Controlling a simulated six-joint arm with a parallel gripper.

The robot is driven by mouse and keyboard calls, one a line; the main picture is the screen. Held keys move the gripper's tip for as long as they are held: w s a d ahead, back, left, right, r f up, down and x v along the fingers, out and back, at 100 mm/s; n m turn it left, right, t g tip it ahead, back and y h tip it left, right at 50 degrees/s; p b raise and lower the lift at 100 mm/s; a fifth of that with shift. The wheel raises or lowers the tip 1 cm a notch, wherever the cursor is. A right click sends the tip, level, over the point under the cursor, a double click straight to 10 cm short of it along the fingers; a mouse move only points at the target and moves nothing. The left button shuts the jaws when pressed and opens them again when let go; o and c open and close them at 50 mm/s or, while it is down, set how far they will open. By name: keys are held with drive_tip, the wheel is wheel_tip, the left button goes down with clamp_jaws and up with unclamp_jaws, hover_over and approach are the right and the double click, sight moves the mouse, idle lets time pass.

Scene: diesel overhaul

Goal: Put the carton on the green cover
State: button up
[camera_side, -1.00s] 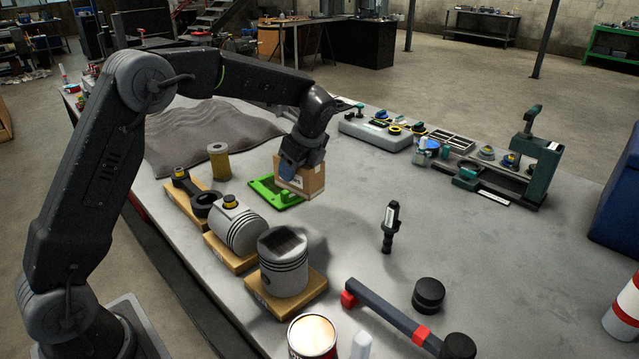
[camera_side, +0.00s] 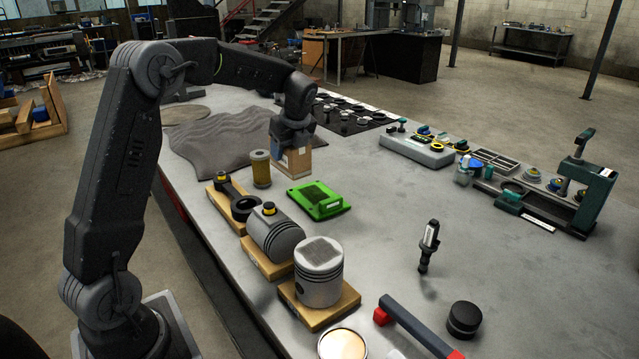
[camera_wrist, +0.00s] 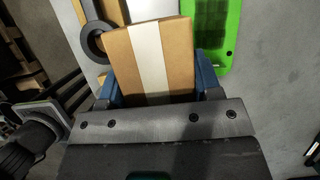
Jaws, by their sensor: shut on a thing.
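The carton (camera_side: 292,163) is a brown cardboard box with a pale tape strip, plain in the wrist view (camera_wrist: 150,55). My gripper (camera_side: 291,143) is shut on it from above, with blue fingers on both sides in the wrist view (camera_wrist: 158,82). The green cover (camera_side: 320,201) lies flat on the grey table, with a dark ribbed panel. It also shows at the top right of the wrist view (camera_wrist: 208,40). In the side view the carton is behind and left of the cover, apart from it. I cannot tell if its bottom touches the table.
A yellowish filter cylinder (camera_side: 261,169) stands just left of the carton. A connecting rod (camera_side: 232,195) and pistons (camera_side: 319,273) on wooden blocks are in front. A crumpled grey cloth (camera_side: 215,140) lies behind.

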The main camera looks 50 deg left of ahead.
drive_tip(key=shift+w+d+f, duration=0.9)
drive_tip(key=shift+w+f, duration=0.05)
drive_tip(key=shift+f, duration=0.5)
drive_tip(key=shift+w+d+f, duration=0.9)
drive_tip(key=shift+w+f, duration=0.1)
drive_tip(key=shift+f, duration=0.45)
drive_tip(key=shift+w+d+f, duration=0.9)
drive_tip(key=shift+w+f, duration=0.05)
drive_tip(key=shift+f, duration=0.5)
drive_tip(key=shift+f, duration=0.1)
drive_tip(key=o, duration=1.1)
